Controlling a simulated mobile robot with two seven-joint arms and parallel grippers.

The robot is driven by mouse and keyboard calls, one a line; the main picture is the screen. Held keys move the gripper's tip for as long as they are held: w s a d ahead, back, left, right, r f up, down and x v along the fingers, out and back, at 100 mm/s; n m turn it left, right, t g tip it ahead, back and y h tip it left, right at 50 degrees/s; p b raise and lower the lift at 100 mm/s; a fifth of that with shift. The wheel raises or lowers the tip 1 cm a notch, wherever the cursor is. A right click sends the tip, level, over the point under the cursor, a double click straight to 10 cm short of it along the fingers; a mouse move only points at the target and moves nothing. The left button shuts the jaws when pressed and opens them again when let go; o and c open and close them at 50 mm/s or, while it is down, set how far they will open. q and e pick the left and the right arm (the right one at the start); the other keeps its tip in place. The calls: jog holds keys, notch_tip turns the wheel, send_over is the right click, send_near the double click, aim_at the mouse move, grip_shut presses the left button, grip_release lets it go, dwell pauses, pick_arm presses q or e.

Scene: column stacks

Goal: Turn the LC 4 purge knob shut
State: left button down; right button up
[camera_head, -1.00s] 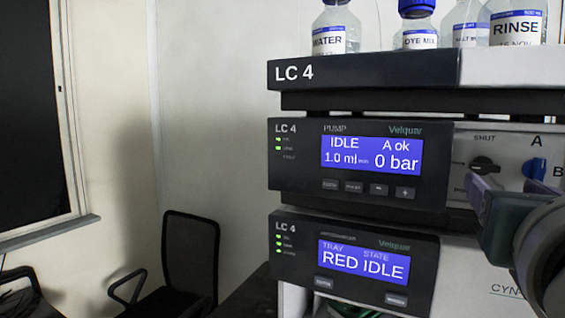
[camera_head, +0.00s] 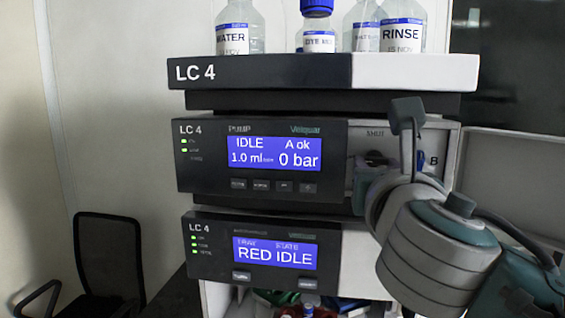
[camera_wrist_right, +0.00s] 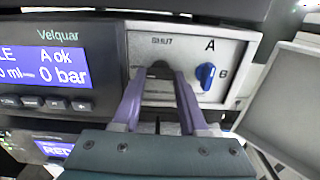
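The LC 4 pump module (camera_head: 262,160) has a pale panel with a dark purge knob (camera_wrist_right: 158,69) under the word SHUT in the right wrist view. My right gripper (camera_wrist_right: 161,78) has two purple fingers pointing at this panel. The fingers stand apart, one on each side of the knob. I cannot tell whether they touch it. The knob's pointing direction is hidden between the fingertips. A blue knob (camera_wrist_right: 206,76) marked A and B sits to its right. In the head view my right wrist covers most of the panel. My left gripper is not in view.
The pump display (camera_head: 277,153) reads IDLE, A ok, 0 bar. The lower module's display (camera_head: 274,252) reads RED IDLE. Several labelled bottles (camera_head: 318,35) stand on top of the stack. A pale panel (camera_wrist_right: 285,90) sticks out at right. A black chair (camera_head: 107,255) is at left.

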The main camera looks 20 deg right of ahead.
grip_shut()
jog(key=shift+m, duration=0.3)
jog(key=m+b, duration=0.2)
jog(key=m, duration=0.4)
jog(key=m+b, duration=0.2)
jog(key=m, duration=0.5)
jog(key=shift+w+a+r+b, duration=0.1)
jog(key=shift+a+b, duration=0.1)
jog(key=shift+b, duration=0.1)
jog(key=shift+r+m+b, duration=0.15)
jog(key=shift+m+b, duration=0.45)
jog(key=shift+m, duration=1.4)
